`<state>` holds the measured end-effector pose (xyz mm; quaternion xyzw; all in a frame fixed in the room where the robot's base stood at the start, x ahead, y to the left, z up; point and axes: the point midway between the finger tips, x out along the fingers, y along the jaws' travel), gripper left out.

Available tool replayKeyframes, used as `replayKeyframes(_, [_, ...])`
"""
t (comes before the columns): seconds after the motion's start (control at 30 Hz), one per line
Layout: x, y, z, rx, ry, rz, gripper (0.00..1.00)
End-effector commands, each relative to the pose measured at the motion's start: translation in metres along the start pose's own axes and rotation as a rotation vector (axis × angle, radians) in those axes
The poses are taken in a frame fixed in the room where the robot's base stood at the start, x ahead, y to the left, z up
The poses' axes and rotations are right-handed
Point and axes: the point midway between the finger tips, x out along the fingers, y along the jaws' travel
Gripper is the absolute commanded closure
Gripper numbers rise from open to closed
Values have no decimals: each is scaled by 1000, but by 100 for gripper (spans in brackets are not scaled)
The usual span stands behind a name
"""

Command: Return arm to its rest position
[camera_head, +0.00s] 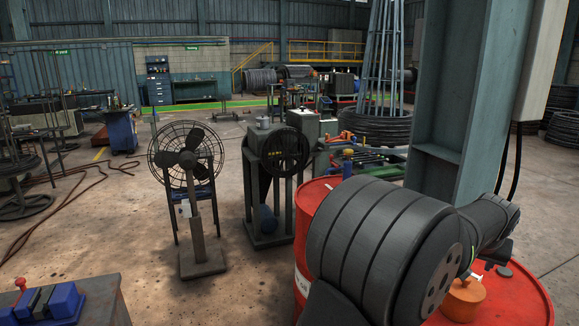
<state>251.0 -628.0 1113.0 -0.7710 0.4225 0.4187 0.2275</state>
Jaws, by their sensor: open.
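A thick, dark, ribbed part of my arm (385,240) fills the lower right foreground. It stands in front of a red drum (318,205) and hides much of it. A darker section of the arm (490,225) extends from it to the right. My gripper is not visible, so I cannot see its fingers or whether anything is near them.
A caged fan (188,160) stands left of centre, beside a dark machine on a stand (268,175). An orange item (464,298) sits on the red drum. A grey-green column (455,95) rises behind the arm. A bench with blue blocks (62,300) is at lower left. Hoses (70,195) cross the open floor.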

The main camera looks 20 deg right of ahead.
Motion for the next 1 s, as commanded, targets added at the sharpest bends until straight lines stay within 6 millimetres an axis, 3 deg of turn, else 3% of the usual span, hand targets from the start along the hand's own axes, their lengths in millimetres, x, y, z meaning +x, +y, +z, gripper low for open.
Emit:
replayKeyframes(0.03, [16,-1,3,0,-10,-3,56])
replayKeyframes(0.1, [30,-1,3,0,-9,-3,56])
replayKeyframes(0.57, [116,-1,4,1,-8,-3,56])
replayKeyframes(0.77, [76,0,-21,0,0,0,56])
replayKeyframes(1.0, [40,32,-11,4,-4,1,56])
